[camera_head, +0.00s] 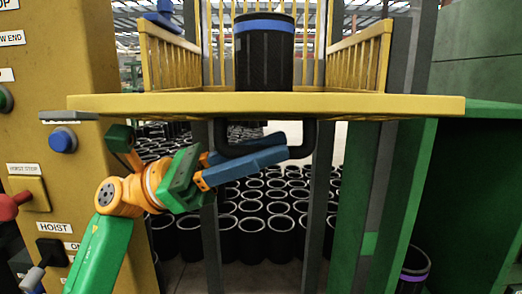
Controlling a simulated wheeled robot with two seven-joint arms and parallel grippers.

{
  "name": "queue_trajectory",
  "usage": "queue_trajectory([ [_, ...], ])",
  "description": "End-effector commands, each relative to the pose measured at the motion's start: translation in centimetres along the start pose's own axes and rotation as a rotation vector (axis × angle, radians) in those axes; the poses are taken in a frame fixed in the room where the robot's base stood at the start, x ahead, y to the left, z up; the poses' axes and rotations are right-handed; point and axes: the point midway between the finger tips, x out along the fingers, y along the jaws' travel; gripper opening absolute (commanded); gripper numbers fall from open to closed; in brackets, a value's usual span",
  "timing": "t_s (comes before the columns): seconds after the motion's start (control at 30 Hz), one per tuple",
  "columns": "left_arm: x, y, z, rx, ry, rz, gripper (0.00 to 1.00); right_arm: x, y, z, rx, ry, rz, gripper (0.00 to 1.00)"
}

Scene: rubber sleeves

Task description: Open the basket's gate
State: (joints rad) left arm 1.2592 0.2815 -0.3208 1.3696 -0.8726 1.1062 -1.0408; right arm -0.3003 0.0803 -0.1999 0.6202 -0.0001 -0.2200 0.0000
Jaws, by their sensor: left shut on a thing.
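The yellow basket has slatted side walls (357,58) at left and right. At its front a yellow panel (380,105) shows nearly edge-on, as a wide horizontal band. A black U-shaped handle (311,138) hangs below the panel. My left gripper (283,145), with blue fingers, reaches in from the lower left and is shut on the handle. The fingers hide part of its lower bar. A black sleeve with a blue band (264,62) stands upright in the basket, its foot hidden behind the panel. My right gripper is not in view.
A yellow control post (60,130) with buttons and a red knob (8,205) stands close at left. Grey uprights flank the basket. Green panels (400,190) stand at right. Many black sleeves (280,225) stand on the floor behind; one with a purple band (414,276) is at lower right.

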Motion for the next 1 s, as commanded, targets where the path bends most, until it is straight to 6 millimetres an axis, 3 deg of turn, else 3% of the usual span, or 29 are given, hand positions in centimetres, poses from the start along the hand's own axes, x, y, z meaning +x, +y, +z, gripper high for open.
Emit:
queue_trajectory([
  [0.7, -0.29, -0.13, -0.75, -0.005, 0.001, 0.003, 0.0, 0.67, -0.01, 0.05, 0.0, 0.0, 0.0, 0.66],
  [0.73, -0.29, -0.13, -0.75, -0.005, 0.001, 0.003, 0.25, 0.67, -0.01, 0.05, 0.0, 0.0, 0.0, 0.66],
  [0.8, -0.29, -0.13, -0.74, -0.005, 0.001, 0.003, 0.44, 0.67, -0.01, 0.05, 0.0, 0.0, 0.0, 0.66],
  [0.83, -0.29, -0.13, -0.74, -0.005, 0.001, 0.003, 0.5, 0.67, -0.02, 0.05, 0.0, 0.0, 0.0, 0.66],
  [1.0, -0.29, -0.13, -0.72, -0.004, 0.001, 0.003, 0.5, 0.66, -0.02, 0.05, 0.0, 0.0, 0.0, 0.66],
])
